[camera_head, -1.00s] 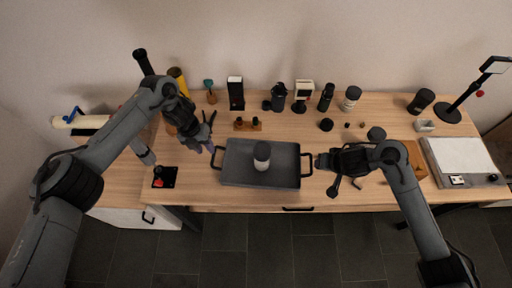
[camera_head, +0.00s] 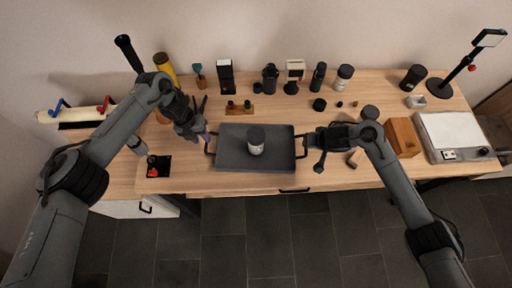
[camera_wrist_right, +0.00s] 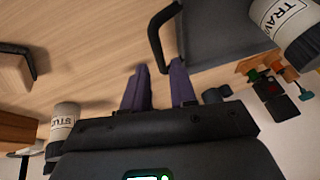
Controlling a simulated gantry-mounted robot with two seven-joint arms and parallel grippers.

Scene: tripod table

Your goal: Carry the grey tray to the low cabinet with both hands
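The grey tray (camera_head: 231,159) lies on the wooden table with a black handle at each short side. A jar with a dark lid (camera_head: 256,141) stands in it. My left gripper (camera_head: 207,137) is at the tray's left handle; its finger gap is not clear. My right gripper (camera_head: 309,138) is at the right handle. In the right wrist view its purple fingers (camera_wrist_right: 159,78) are apart, with the end of the handle (camera_wrist_right: 156,38) near and between their tips. A white unit with a dark handle (camera_head: 136,209), apparently the low cabinet, shows at the lower left, partly hidden.
The wooden table (camera_head: 370,178) holds several bottles and small items behind the tray. A red-knobbed joystick (camera_head: 153,168) stands left of it. A wooden block (camera_head: 403,137) and a white-topped board (camera_head: 450,133) are at the right. Dark tiled floor (camera_head: 270,240) lies in front.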

